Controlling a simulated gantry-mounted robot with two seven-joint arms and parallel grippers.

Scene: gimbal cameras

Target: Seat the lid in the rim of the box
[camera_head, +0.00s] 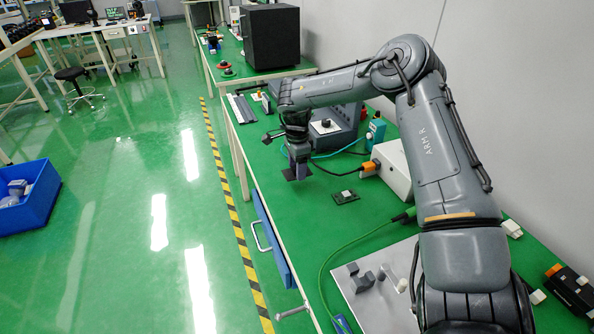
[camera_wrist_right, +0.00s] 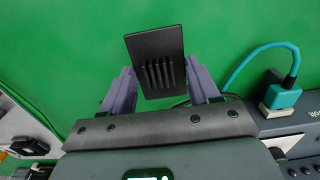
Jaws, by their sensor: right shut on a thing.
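A thin dark plate with several parallel slots, which I take for the lid (camera_wrist_right: 152,55), is held between the two purple fingers of my right gripper (camera_wrist_right: 158,88). In the head view the same gripper (camera_head: 298,160) holds the dark lid low above the green bench top, left of a small dark board. A white box (camera_head: 396,166) with an orange plug stands right of that board. A grey box (camera_head: 340,132) with a black knob stands behind. I cannot tell which box the lid belongs to, and no open rim shows clearly. My left gripper is not in view.
The small dark board (camera_head: 345,196) lies on the bench (camera_head: 300,216). A teal plug (camera_wrist_right: 283,92) and cable run beside the gripper. A green cable (camera_head: 352,244) crosses the bench. A grey plate (camera_head: 362,305) with small blocks lies in front. The bench's left edge is close.

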